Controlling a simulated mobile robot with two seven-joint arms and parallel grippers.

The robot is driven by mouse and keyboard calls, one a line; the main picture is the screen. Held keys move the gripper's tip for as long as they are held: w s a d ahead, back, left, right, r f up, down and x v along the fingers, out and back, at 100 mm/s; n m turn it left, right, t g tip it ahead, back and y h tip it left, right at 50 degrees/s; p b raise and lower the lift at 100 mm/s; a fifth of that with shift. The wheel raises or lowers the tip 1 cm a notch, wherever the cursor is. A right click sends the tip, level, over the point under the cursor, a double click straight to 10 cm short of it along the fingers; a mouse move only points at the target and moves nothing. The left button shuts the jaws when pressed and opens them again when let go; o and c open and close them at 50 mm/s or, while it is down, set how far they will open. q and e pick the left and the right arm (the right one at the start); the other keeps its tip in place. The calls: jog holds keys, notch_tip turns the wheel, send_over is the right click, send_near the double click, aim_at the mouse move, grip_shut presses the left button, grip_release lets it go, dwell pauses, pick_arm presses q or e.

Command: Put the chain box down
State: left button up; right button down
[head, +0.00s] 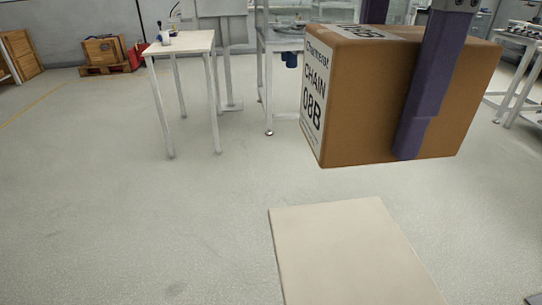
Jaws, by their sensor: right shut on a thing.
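The chain box (353,95) is a brown cardboard box with a white label reading "CHAIN 08B", at the upper right of the head view. My right gripper (419,122) is shut on it, with a purple finger lying against its near side.
A small white table (180,42) with small items stands at the back left. A wooden crate on a pallet (104,52) is by the far wall. White metal frames (518,75) stand at the right. The grey floor at the left is clear.

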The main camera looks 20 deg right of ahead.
notch_tip(320, 180, down, 20)
jog(key=b, duration=0.4)
jog(key=shift+r+b, duration=0.25)
jog(key=shift+b, duration=0.1)
jog(key=shift+f, duration=0.1)
jog(key=shift+f, duration=0.15)
grip_release()
notch_tip(320, 180, up, 12)
jog(key=p, duration=0.3)
jog(key=shift+a, duration=0.1)
